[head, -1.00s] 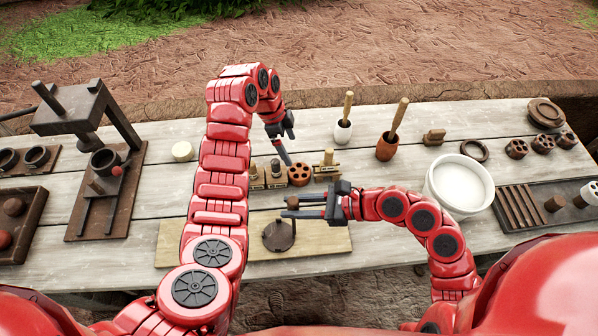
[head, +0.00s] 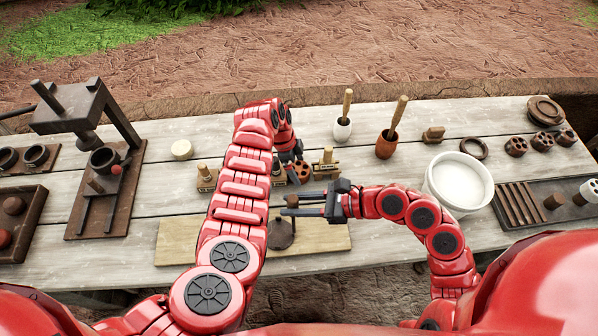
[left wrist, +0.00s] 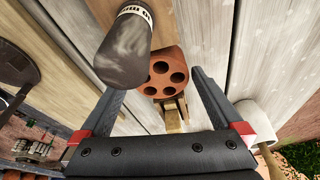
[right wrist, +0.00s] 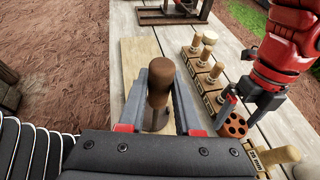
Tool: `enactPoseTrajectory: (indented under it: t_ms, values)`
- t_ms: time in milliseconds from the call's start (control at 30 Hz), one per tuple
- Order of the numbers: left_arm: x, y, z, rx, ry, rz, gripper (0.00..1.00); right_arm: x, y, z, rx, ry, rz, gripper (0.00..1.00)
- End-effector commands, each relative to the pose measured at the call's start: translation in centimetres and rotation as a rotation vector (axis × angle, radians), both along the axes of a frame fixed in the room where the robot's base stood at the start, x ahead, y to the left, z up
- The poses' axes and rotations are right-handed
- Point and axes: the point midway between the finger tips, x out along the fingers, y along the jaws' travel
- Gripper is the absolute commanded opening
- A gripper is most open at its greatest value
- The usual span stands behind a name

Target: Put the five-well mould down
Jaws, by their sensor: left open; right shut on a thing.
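The five-well mould (head: 304,172) is a reddish-brown block with round holes, at the middle of the table among small wooden-handled stamps. In the left wrist view the mould (left wrist: 165,75) shows its holed face to the camera, ahead of and between the spread fingers. My left gripper (head: 293,160) is open at the mould, with clear gaps beside it in its wrist view. The mould also shows in the right wrist view (right wrist: 232,125), just below the left fingers. My right gripper (head: 287,206) is shut on the brown handle (right wrist: 160,80) of a dark round tool (head: 281,234) over the pale board.
The pale board (head: 190,240) lies at the front. Labelled stamps (right wrist: 205,65) stand in a row close to the mould. A dark cylinder (left wrist: 122,55) is near the left wrist camera. A white bowl (head: 459,184) is at the right, a press (head: 108,190) at the left.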

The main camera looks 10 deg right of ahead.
Motion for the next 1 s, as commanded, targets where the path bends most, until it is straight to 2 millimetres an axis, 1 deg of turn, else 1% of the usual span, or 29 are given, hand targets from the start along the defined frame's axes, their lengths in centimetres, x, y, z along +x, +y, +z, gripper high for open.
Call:
enactPoseTrajectory:
  t_ms: [200,233,700,733,767,1000]
  values:
    - [0.03,-0.05,-0.02,0.000,-0.001,-0.001,1.00,0.00,0.00,0.03,0.001,0.000,0.000,0.00]
    - [0.03,-0.05,-0.01,0.000,-0.001,-0.001,0.98,0.00,0.00,0.03,0.001,0.000,0.000,0.00]
    - [0.03,-0.06,0.03,-0.001,-0.001,-0.001,0.14,0.00,0.01,0.03,0.001,0.000,0.000,0.00]
    - [0.04,-0.07,0.04,-0.001,-0.001,-0.001,0.14,0.00,0.01,0.04,0.001,0.000,0.000,0.00]
    - [0.03,-0.07,0.04,-0.001,-0.001,-0.001,0.04,0.00,0.01,0.04,0.001,0.000,0.000,0.00]
    - [0.07,-0.06,0.36,-0.001,-0.002,0.001,0.03,0.00,0.01,0.04,0.001,0.000,0.000,0.00]
